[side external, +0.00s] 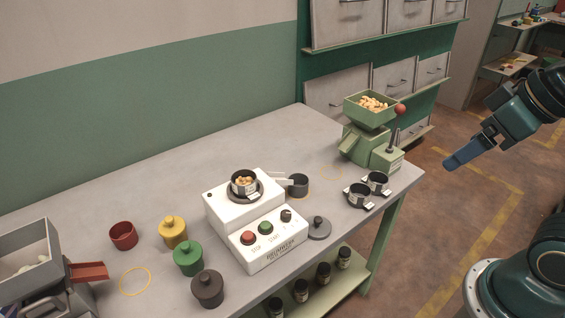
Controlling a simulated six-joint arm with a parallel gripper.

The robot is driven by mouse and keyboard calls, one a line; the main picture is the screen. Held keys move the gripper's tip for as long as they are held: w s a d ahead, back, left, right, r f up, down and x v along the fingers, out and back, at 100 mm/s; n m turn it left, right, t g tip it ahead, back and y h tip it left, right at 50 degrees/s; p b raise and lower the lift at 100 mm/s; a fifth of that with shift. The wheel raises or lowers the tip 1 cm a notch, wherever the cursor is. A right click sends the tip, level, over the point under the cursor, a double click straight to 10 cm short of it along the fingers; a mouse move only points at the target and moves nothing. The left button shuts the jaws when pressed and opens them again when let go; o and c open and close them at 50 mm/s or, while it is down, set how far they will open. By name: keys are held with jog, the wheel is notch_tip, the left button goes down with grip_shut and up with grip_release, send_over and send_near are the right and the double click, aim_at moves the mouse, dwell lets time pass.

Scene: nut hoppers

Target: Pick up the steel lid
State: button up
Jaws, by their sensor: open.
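A dark grey round lid with a small knob, which looks like the steel lid (319,230), lies flat on the table just right of the white machine. My gripper (455,160) is at the upper right, in the air beyond the table's right edge, well apart from the lid. It is open and nothing shows between its blue fingers, which overlap from this side. A small dark pot with a handle (299,186) stands behind the lid.
The white machine (262,247) with buttons holds a cup of nuts. A green nut hopper (362,107) stands at the back right, near two dark cups (360,196). Yellow (173,232), green (188,259) and dark brown (208,290) lidded pots and a red cup (123,236) stand left.

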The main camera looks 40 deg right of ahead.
jog(key=shift+o, duration=0.3)
jog(key=shift+w, duration=0.1)
jog(key=m+g+y, duration=0.4)
jog(key=m+g, duration=0.2)
jog(key=m, duration=1)
send_over(325, 218)
jog(key=shift+f, duration=13.15)
jog(key=shift+y, duration=0.3)
jog(key=shift+x, duration=2.55)
